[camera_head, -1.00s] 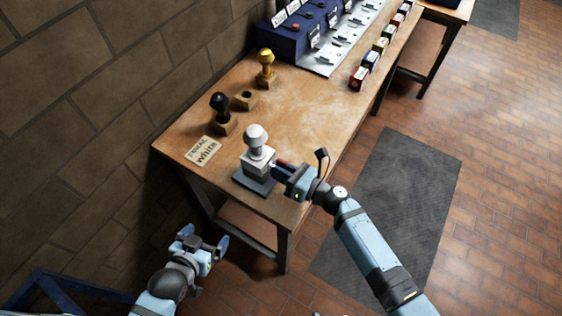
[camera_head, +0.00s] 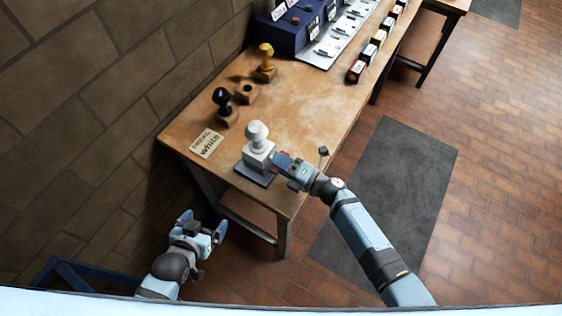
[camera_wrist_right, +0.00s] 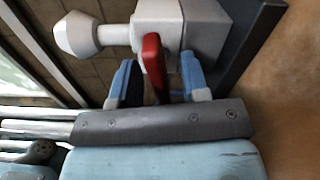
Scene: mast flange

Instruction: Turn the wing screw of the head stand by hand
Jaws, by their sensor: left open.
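The head stand, a white block (camera_head: 259,160) on a dark base plate, stands at the near corner of the workbench. A white knob-shaped head (camera_head: 256,135) stands upright on it. The wing screw shows as a red wing (camera_wrist_right: 153,62) on the block's side in the right wrist view. My right gripper (camera_wrist_right: 160,78) has one finger on each side of the red wing, with a narrow gap visible on the right side. In the head view, my right gripper (camera_head: 279,161) mostly hides the screw. My left gripper (camera_head: 202,225) is open and empty, low beside the bench.
A card (camera_head: 207,144) reading "white" lies left of the stand. A black-knobbed stamp (camera_head: 223,103), an empty wooden block (camera_head: 246,92) and a yellow-knobbed stamp (camera_head: 265,60) stand behind. A blue box (camera_head: 296,28) and several small boxes are farther back. The bench middle is clear.

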